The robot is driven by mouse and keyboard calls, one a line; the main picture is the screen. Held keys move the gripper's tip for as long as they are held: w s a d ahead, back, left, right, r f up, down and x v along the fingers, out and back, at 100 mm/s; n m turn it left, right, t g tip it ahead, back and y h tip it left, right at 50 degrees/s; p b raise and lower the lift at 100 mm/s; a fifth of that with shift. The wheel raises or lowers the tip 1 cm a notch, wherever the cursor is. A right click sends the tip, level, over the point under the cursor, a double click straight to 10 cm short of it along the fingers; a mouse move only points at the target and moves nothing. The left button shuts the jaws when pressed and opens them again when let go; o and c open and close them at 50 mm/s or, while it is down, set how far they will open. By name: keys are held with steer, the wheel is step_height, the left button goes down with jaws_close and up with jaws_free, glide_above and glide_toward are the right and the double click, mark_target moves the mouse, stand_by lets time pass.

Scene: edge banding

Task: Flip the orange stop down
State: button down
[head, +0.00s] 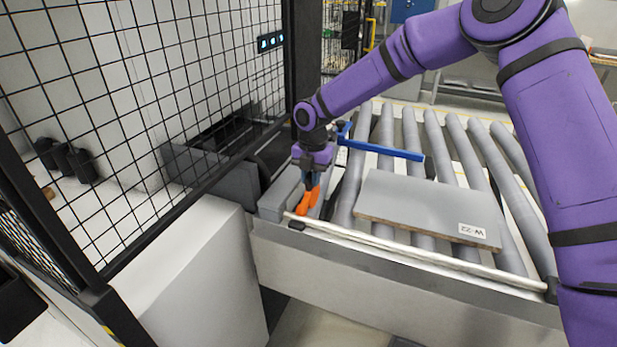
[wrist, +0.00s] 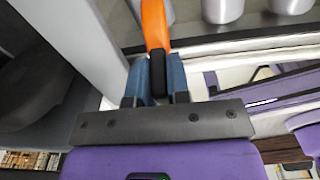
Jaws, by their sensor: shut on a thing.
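The orange stop (head: 307,201) is at the left front corner of the roller conveyor, near the end of the metal rail. In the head view it slants down from my gripper (head: 311,180). In the wrist view the orange stop (wrist: 154,25) runs upward in the picture from between the blue fingers of my gripper (wrist: 158,78). A black end piece of the stop sits between the fingers. My gripper is shut on the stop. The fingers hide part of its end in the head view.
A grey panel labelled W-22 (head: 425,207) lies on the rollers (head: 408,135). A blue bar (head: 385,150) stands above the rollers behind my gripper. A black mesh fence (head: 150,110) and a white cabinet (head: 195,270) are close on the left.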

steer(key=shift+w+d+f+g+y, duration=0.15)
steer(key=shift+w+f+g+y, duration=0.15)
steer(key=shift+f+g, duration=0.4)
steer(key=shift+w+d+f+g+y, duration=0.15)
steer(key=shift+w+f+g, duration=0.25)
steer(key=shift+g, duration=0.5)
steer(key=shift+f, duration=0.1)
steer(key=c, duration=1.1)
jaws_free()
steer(key=v, duration=1)
steer(key=shift+w+d+r, duration=0.1)
steer(key=shift+r, duration=0.3)
